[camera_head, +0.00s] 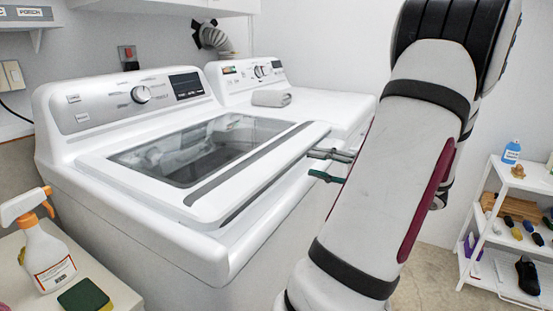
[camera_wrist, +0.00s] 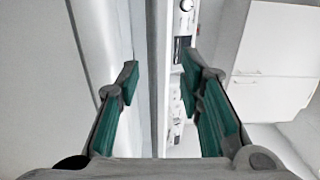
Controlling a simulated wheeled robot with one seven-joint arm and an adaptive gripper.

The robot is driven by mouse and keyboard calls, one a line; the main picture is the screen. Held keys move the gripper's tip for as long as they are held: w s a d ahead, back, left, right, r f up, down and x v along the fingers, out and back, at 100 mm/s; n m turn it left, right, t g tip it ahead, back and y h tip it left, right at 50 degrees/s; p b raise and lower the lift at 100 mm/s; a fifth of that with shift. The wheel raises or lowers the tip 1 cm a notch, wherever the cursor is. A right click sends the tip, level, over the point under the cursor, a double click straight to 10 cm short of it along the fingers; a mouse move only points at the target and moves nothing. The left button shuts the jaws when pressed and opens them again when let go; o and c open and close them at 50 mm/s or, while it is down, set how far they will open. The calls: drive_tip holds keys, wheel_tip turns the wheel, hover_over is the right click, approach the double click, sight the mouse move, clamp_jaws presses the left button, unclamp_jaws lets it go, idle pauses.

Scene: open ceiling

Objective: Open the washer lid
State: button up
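The washer (camera_head: 170,225) is white, with a knob and a dark display on its back panel. Its lid (camera_head: 130,178) has a dark glass window and lies flat or nearly so. A dark gap or recess runs under the lid's front right edge; I cannot tell if the lid is lifted. My gripper (camera_head: 322,165) is at the right end of that edge, with green-padded fingers apart. In the wrist view my gripper (camera_wrist: 160,82) is open, with a pale vertical edge showing between the fingers. Nothing is clearly held, and contact is hard to judge. My arm hides part of the right side.
A second white machine (camera_head: 345,110) stands behind, with a folded grey cloth (camera_head: 271,98) on top. A spray bottle (camera_head: 45,250) and a sponge (camera_head: 85,297) are on a counter at the left. A white shelf (camera_head: 512,178) with small items stands at the right.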

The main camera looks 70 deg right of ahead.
sight(282, 155)
drive_tip(key=w, duration=0.3)
drive_tip(key=w+b, duration=0.1)
drive_tip(key=w, duration=0.3)
drive_tip(key=w+d, duration=0.1)
drive_tip(key=w, duration=0.2)
drive_tip(key=shift+w, duration=0.2)
drive_tip(key=shift+c, duration=0.5)
clamp_jaws()
